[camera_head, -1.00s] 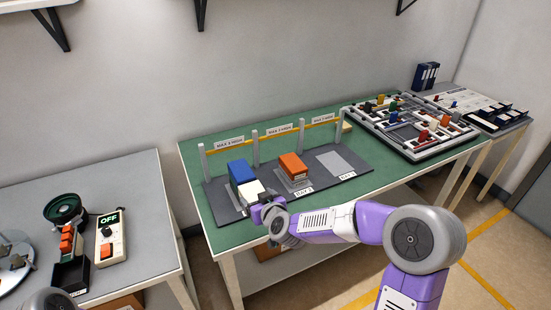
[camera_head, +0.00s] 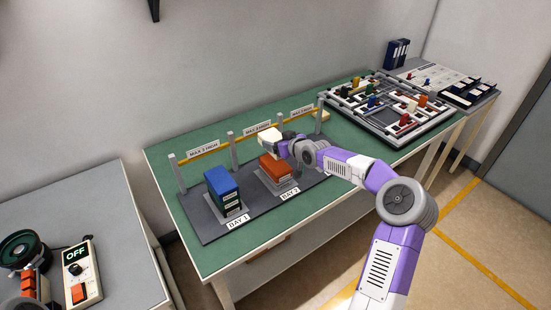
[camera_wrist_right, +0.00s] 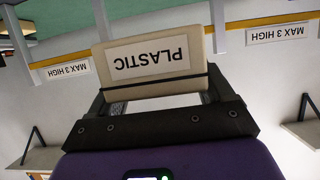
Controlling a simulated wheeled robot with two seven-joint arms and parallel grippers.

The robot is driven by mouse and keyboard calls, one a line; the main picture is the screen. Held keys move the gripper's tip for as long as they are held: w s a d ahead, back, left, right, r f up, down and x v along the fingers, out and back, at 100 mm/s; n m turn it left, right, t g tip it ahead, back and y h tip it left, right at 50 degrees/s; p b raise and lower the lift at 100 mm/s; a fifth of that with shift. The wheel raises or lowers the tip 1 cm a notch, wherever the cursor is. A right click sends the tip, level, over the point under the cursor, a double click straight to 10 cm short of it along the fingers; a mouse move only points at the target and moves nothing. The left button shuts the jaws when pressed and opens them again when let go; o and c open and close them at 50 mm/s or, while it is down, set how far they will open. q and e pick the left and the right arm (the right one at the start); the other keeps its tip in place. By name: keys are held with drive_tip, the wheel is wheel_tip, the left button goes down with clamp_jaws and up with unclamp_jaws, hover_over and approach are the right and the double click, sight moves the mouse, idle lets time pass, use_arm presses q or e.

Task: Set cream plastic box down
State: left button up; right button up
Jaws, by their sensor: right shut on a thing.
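My right gripper (camera_head: 279,147) is shut on the cream plastic box (camera_head: 269,138). It holds the box up in the air, in the picture just above and behind the orange stack at bay 2. In the right wrist view the box (camera_wrist_right: 150,66) sits between the two fingers, its PLASTIC label upside down in the picture. A dark band runs across the box below the label. The orange stack (camera_head: 275,169) stands on the grey board (camera_head: 207,222). The blue stack (camera_head: 222,184) stands at bay 1. My right arm hides most of the third bay. My left gripper is not in view.
A yellow rail on grey posts (camera_head: 233,150) with MAX 3 HIGH signs runs along the back of the board. A tray of coloured parts (camera_head: 390,109) is at the right of the green table (camera_head: 160,155). A control box (camera_head: 82,275) stands on the left table.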

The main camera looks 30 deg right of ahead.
drive_tip(key=shift+f+b, duration=0.8)
drive_tip(key=shift+f, duration=2.5)
drive_tip(key=shift+f, duration=0.2)
drive_tip(key=o, duration=1.1)
drive_tip(key=shift+r, duration=0.1)
